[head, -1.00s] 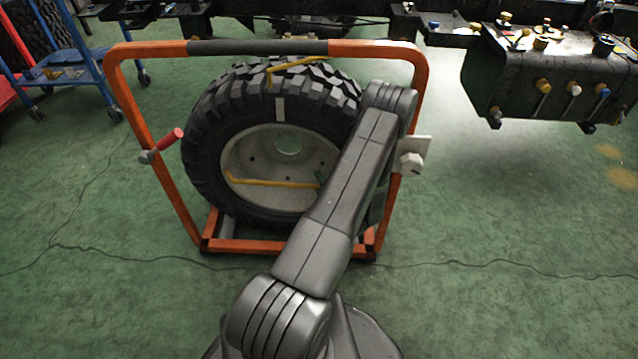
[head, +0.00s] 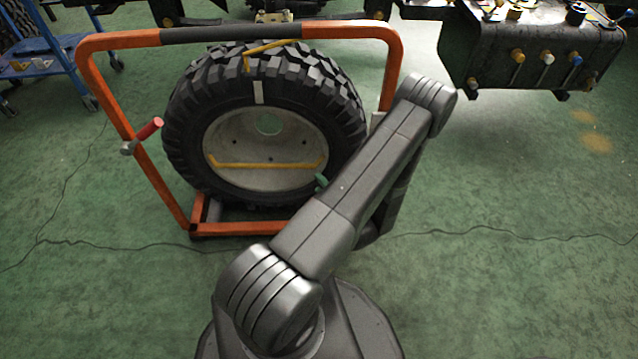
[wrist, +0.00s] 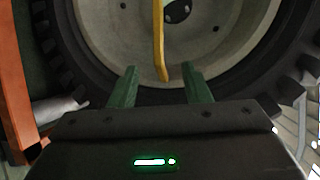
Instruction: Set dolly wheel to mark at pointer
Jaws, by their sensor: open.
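The black tyre (head: 180,120) stands upright in an orange dolly frame (head: 105,100). A pale mark (head: 258,92) is on its upper sidewall. A yellow bent pointer (head: 270,47) crosses above the tread; its tip hangs a little left of the mark. A yellow bar (head: 265,165) spans the grey hub (head: 228,145) and lies nearly level. My gripper (wrist: 160,88) is open, with its green fingers either side of the bar's end (wrist: 160,50) in the wrist view; contact cannot be told. In the head view a green finger (head: 321,181) shows below the bar's right end; my arm hides the rest.
A red-handled crank (head: 148,130) sticks out at the frame's left side. A black tank with coloured valves (head: 540,50) hangs at the upper right. A blue cart (head: 55,68) stands at the upper left. Green floor to the right is clear.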

